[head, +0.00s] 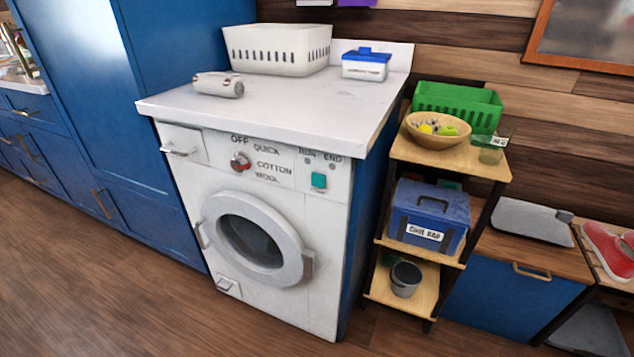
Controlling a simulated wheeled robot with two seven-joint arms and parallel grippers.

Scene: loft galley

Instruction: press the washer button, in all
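The washer (285,198) is a white front-loader under a white counter, left of the picture's middle. Its button (319,180) is a small green square at the right of its control panel. A red and grey dial (240,162) sits to the left, among the words OFF, QUICK, COTTON and WOOL. The dial's exact setting is too small to read. The round door (252,238) looks closed. Small lamps beside the word END look unlit. Neither of my grippers is in view.
A wooden shelf (450,159) with a fruit bowl stands to the right. The floor (110,290) before the washer is clear.

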